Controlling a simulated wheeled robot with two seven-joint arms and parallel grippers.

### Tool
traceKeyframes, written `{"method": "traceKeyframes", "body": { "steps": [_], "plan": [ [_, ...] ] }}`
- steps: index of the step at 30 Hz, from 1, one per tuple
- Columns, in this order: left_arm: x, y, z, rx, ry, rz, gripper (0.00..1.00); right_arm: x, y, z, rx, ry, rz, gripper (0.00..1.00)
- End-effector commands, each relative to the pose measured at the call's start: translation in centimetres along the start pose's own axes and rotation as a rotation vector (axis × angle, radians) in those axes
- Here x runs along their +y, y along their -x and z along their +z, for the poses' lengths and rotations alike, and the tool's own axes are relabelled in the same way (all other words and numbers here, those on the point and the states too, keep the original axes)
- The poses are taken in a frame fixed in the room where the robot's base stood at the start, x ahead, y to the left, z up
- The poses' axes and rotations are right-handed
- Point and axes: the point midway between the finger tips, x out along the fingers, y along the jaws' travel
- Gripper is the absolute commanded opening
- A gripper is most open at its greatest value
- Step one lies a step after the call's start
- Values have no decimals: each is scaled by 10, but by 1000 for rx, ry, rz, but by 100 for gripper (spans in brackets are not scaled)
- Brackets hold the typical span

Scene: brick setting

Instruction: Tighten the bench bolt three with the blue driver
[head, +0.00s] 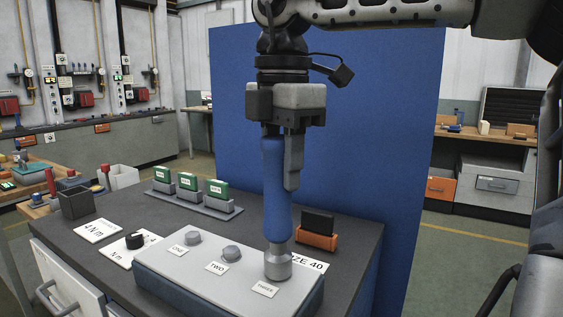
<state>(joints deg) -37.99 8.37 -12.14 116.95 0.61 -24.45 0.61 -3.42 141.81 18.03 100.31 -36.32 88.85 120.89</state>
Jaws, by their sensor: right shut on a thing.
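My right gripper (284,150) points down and is shut on the upper part of the blue driver (276,195). The driver stands upright, with its grey socket end (278,262) over the spot behind the label THREE (265,290) on the grey bolt plate (190,270). Bolt three is hidden by the socket; I cannot tell how far the socket sits on it. Bolt one (194,237) and bolt two (232,253) show as grey heads to the left, with their labels in front. My left gripper is not in view.
Green-topped blocks (189,181) stand in a grey rack behind the plate. A black block sits in an orange holder (317,240) at right. A dark open box (76,202), white Nm cards (97,230) and a black knob (134,240) are at left. A blue panel (380,130) rises behind.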

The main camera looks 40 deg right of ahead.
Motion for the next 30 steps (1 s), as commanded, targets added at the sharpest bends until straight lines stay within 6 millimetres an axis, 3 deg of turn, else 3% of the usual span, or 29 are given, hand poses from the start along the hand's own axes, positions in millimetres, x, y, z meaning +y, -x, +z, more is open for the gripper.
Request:
{"method": "traceKeyframes", "body": {
  "steps": [30],
  "plan": [
    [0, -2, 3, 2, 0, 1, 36, 0, -6, 0, 1, 0, 0, 3]
  ]
}}
